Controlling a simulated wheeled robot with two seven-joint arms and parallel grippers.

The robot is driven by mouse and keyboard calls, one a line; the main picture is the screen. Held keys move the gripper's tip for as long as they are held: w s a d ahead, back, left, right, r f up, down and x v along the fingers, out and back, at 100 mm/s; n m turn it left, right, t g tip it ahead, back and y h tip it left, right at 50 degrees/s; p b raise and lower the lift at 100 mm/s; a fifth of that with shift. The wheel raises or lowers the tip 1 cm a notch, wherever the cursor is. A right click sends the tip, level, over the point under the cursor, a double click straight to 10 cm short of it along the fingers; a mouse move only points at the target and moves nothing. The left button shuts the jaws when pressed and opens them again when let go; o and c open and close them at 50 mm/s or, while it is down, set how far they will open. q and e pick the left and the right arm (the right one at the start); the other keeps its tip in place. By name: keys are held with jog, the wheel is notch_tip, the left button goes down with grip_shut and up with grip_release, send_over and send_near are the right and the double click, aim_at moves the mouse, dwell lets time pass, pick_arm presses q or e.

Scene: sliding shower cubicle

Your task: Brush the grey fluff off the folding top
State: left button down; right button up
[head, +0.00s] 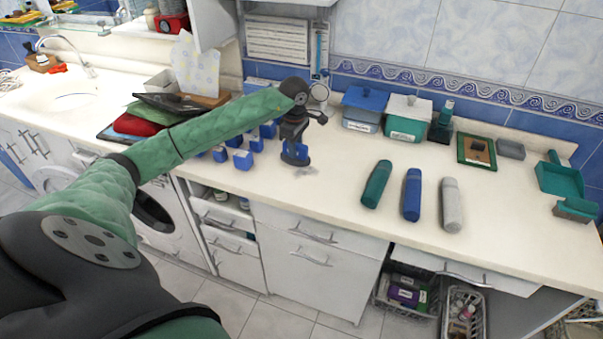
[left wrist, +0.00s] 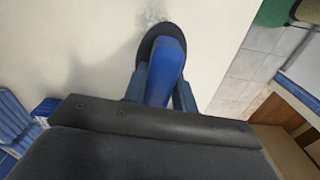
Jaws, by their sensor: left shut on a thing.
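The folding top (head: 340,210) is a long cream counter along the wall. My left gripper (head: 294,146) is shut on a brush with a blue handle (left wrist: 167,75) and a dark head, held pointing down at the top. The grey fluff (head: 304,172) is a faint patch on the top just beside the brush head. It also shows in the left wrist view (left wrist: 150,14) at the upper edge, beyond the dark brush head. Whether the bristles touch the top is unclear. My right gripper is out of view.
A teal bottle (head: 376,184), a blue bottle (head: 411,195) and a grey bottle (head: 451,205) lie to the right. A teal dustpan (head: 560,180) is at the far right. Lidded boxes (head: 407,119) stand along the wall.

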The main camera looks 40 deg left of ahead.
aim_at(309, 161)
pick_arm(q)
jog(key=shift+f, duration=0.1)
jog(key=shift+f, duration=1.75)
jog(key=shift+d+f, duration=0.1)
jog(key=shift+f, duration=0.55)
dwell(1.3)
jog(key=c, duration=1.6)
grip_release()
jog(key=shift+c, duration=0.2)
grip_shut()
jog(key=shift+d, duration=0.1)
jog(key=shift+w+d, duration=0.25)
jog(key=shift+d, duration=0.8)
jog(key=shift+w+d, duration=0.2)
jog(key=shift+d, duration=0.85)
jog(key=shift+d, duration=0.1)
